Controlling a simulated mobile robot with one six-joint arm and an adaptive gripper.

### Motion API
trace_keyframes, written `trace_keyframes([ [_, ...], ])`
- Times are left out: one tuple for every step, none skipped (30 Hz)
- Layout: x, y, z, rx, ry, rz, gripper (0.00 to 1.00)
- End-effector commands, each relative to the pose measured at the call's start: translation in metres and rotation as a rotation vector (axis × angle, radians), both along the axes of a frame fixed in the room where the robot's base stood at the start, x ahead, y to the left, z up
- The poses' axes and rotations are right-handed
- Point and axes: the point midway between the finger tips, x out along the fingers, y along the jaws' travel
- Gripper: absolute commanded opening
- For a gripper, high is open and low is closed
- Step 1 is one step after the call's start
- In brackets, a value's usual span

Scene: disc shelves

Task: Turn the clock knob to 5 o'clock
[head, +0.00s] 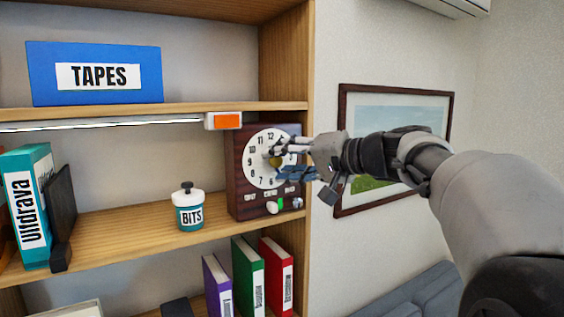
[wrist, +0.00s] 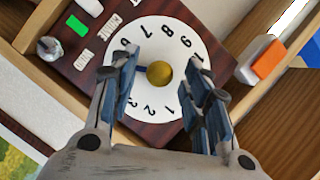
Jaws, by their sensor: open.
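The clock (head: 236,190) is a dark wooden box with a white dial (head: 258,172), on the middle shelf at its right end. In the wrist view the dial (wrist: 180,52) appears rotated, with a round brass knob (wrist: 159,74) at its centre. A short dark pointer (wrist: 142,69) runs left from the knob towards the left finger, which hides the numerals there; I cannot read its exact hour. My gripper (wrist: 165,82) is open, with its blue-padded fingers on either side of the knob and visible gaps between. In the head view my gripper (head: 290,160) covers the dial's right part.
An orange-and-white box (head: 223,121) is fixed under the upper shelf edge beside the clock's top. A BITS jar (head: 189,212) stands left of the clock. Small controls, including a green one (wrist: 77,25), sit below the dial. A framed picture (head: 400,98) hangs on the right wall.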

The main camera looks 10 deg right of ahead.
Motion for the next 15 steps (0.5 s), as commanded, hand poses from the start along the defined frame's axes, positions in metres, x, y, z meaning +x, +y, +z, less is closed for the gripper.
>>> trace_keyframes([
  [0.000,0.000,0.000,0.000,0.000,0.000,0.44],
  [-0.001,-0.001,0.000,0.000,0.000,-0.001,0.44],
  [-0.003,-0.003,0.001,0.000,0.000,-0.001,0.44],
  [-0.005,-0.004,0.001,0.000,0.000,-0.001,0.44],
  [-0.007,-0.006,0.002,0.000,0.000,-0.002,0.44],
  [-0.011,-0.010,0.003,0.000,-0.001,-0.003,0.44],
  [-0.015,-0.013,0.004,0.000,-0.001,-0.004,0.44],
  [-0.020,-0.016,0.005,0.000,-0.001,-0.004,0.44],
  [-0.026,-0.022,0.007,0.000,-0.001,-0.005,0.44],
  [-0.031,-0.026,0.008,0.000,-0.001,-0.005,0.44],
  [-0.036,-0.030,0.010,-0.001,-0.002,-0.006,0.44],
  [-0.044,-0.035,0.011,0.000,-0.002,-0.006,0.44],
  [-0.048,-0.039,0.012,0.000,-0.001,-0.006,0.44],
  [-0.054,-0.043,0.014,0.000,-0.001,-0.006,0.44],
  [-0.060,-0.048,0.015,0.000,-0.002,-0.006,0.44],
])
